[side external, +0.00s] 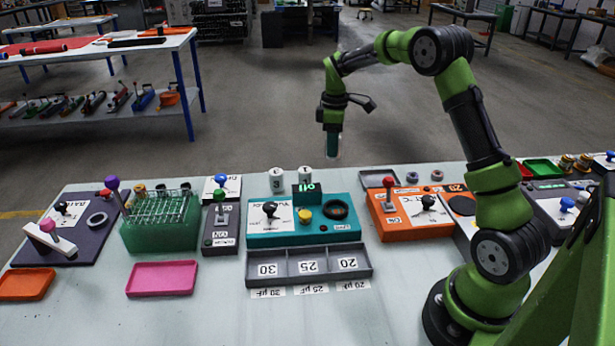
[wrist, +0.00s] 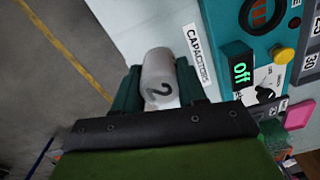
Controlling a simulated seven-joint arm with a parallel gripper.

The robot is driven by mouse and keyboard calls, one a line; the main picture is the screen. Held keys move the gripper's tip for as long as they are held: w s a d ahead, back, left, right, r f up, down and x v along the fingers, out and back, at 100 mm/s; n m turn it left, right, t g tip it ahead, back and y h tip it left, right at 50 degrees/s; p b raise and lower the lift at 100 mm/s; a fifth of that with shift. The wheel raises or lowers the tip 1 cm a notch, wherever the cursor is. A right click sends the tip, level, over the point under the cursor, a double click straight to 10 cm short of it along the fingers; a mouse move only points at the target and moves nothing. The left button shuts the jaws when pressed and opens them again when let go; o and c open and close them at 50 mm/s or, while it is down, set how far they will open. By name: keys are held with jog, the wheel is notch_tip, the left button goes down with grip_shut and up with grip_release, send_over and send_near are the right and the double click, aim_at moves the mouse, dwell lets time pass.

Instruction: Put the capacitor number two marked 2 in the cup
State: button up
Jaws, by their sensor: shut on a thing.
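In the side view my gripper (side external: 333,143) is high above the back edge of the table, fingers pointing down; the capacitor is mostly hidden there. The teal meter (side external: 262,238) has a dark round cup (side external: 337,208) on its right side, in front of and below my gripper. The cup looks empty. It also shows in the wrist view (wrist: 264,14), at the top right.
Two white capacitors, marked 3 (side external: 276,180) and 1 (side external: 305,176), stand behind the meter near its "off" display (side external: 307,189). A grey tray (side external: 309,266) labelled 30, 25 and 20 lies in front. An orange device (side external: 410,214) is to the right, a green tube rack (side external: 160,225) to the left.

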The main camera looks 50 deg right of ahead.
jog(key=s+a+r+n, duration=0.1)
jog(key=s+a+r, duration=0.6)
jog(key=s+a, duration=0.1)
jog(key=s+a+f+m, duration=0.1)
jog(key=s+a+f, duration=0.3)
jog(key=s, duration=0.5)
jog(key=s+a+f, duration=0.3)
jog(key=s+f, duration=0.1)
jog(key=s, duration=0.4)
jog(key=w+d, duration=0.1)
jog(key=w, duration=0.3)
jog(key=w+f, duration=0.1)
jog(key=w, duration=0.4)
jog(key=w+d, duration=0.1)
jog(key=w, duration=0.4)
jog(key=shift+w+d+f, duration=0.15)
jog(key=shift+w+d, duration=0.05)
jog(key=shift+d, duration=0.15)
jog(key=shift+w+d+f, duration=0.1)
jog(key=shift+w+f, duration=0.15)
jog(key=shift+f, duration=0.65)
jog(key=shift+w+f, duration=0.2)
jog(key=shift+f, duration=0.7)
jog(key=shift+f, duration=0.2)
